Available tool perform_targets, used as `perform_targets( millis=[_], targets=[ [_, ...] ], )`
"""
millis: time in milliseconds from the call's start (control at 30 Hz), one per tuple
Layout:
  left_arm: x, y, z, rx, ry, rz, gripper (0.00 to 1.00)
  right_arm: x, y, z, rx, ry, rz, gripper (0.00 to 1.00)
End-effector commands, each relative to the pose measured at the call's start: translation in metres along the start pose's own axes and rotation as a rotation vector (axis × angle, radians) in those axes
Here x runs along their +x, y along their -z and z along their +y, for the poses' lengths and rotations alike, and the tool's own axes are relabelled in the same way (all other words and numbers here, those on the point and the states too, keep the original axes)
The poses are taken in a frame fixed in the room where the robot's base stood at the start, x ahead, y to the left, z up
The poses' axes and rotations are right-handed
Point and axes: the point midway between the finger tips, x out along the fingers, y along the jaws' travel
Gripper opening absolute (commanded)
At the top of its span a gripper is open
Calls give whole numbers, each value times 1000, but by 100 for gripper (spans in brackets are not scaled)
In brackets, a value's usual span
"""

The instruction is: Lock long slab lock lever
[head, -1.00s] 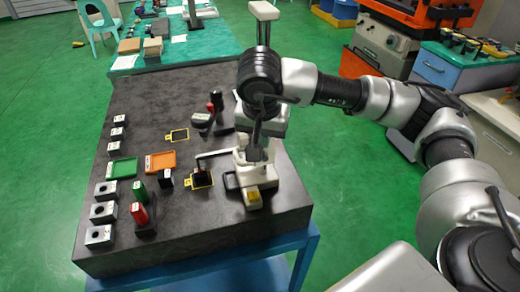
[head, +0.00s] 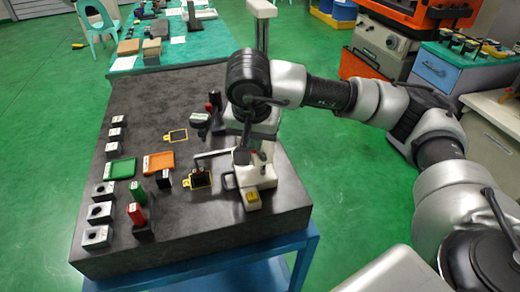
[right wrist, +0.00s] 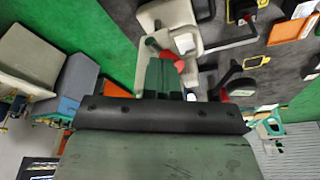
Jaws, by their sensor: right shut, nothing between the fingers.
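My right gripper (head: 242,156) points down in front of the white height gauge (head: 262,172) near the right edge of the dark slab (head: 200,232). It also shows in the right wrist view (right wrist: 160,66), with its fingers shut and empty. A small red lever or knob (right wrist: 173,61) shows beside the fingertips there, against the white gauge. I take it for the lock lever, but its label and exact position are unclear, and I cannot tell whether the fingers touch it. In the head view my gripper hides that spot. My left gripper is out of view.
A black stand with a red top (head: 211,107) is left of the gauge. An orange tray (head: 158,162), a green tray (head: 120,169) and several small blocks lie on the left half. The slab's front right corner is clear.

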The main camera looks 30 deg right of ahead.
Motion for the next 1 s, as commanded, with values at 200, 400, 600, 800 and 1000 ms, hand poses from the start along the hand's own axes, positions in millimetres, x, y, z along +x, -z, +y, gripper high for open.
perform_targets(
  millis=[200,400,600,800,1000],
  targets=[
    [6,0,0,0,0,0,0,4,-5,-7,1,1,0,0],
    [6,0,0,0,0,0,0,4,-6,-9,2,0,0,0],
    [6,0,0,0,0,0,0,4,-6,-9,1,0,0,0],
    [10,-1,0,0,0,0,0,7,-9,-12,0,0,0,0],
    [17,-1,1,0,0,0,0,12,-13,-16,-1,0,0,0]
  ],
)
